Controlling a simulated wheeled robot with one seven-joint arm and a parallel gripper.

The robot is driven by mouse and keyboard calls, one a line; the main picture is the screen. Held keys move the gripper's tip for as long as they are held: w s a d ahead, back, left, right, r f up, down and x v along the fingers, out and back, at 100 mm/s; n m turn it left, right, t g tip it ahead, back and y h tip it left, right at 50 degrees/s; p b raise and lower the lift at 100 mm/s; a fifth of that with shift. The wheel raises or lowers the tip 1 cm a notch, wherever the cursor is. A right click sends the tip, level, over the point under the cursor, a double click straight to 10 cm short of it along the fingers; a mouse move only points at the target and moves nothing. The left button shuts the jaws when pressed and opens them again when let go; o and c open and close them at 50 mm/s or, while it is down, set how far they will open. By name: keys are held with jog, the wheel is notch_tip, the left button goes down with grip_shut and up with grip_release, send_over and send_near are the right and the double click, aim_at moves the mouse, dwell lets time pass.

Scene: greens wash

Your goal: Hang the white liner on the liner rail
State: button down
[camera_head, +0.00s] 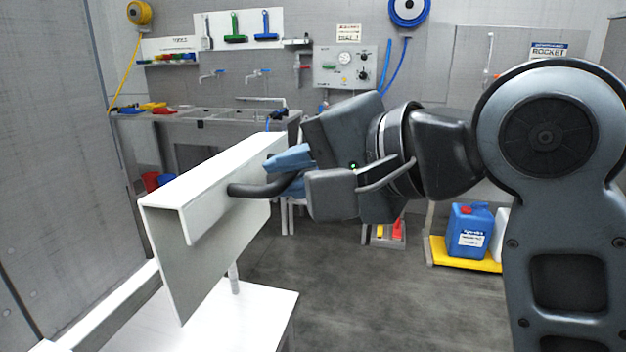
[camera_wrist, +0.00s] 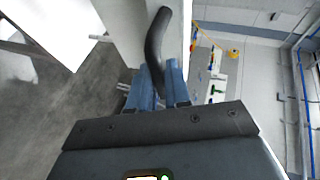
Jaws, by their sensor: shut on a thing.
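The white liner (camera_head: 208,232) is a long folded panel with a top face and a short front flap; I take it to be this panel. A dark curved handle (camera_head: 262,188) sticks out from its flap. My gripper (camera_head: 285,170) is shut with its blue fingers on that handle. In the wrist view, the fingers (camera_wrist: 160,85) close around the dark handle (camera_wrist: 156,42), with the white panel (camera_wrist: 125,20) behind it. The panel is roughly level, above a white surface. I cannot make out the liner rail for sure; the panel may hide it.
A white table top (camera_head: 255,318) with a thin post lies below the panel. A white ledge (camera_head: 125,305) runs along the left wall. A steel sink counter (camera_head: 215,120) stands at the back. A blue canister (camera_head: 470,232) sits on a yellow tray (camera_head: 466,262). The middle floor is clear.

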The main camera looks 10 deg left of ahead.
aim_at(214, 162)
jog(key=shift+w+a+b, duration=0.2)
jog(key=shift+a+b, duration=0.9)
jog(key=shift+a, duration=1.5)
jog(key=shift+w+a+b, duration=0.2)
jog(key=shift+a+b, duration=0.85)
jog(key=shift+a, duration=1.55)
jog(key=shift+w+a+f+b, duration=0.2)
jog(key=shift+f+b, duration=0.6)
jog(key=shift+f, duration=1.5)
jog(key=shift+s+a+f+b, duration=0.2)
jog(key=shift+f+b, duration=0.6)
jog(key=shift+f, duration=1.55)
jog(key=shift+w+a+f+b, duration=0.1)
jog(key=shift+a+f+b, duration=0.45)
jog(key=shift+f, duration=1.75)
jog(key=shift+d, duration=0.25)
jog(key=c, duration=1)
grip_release()
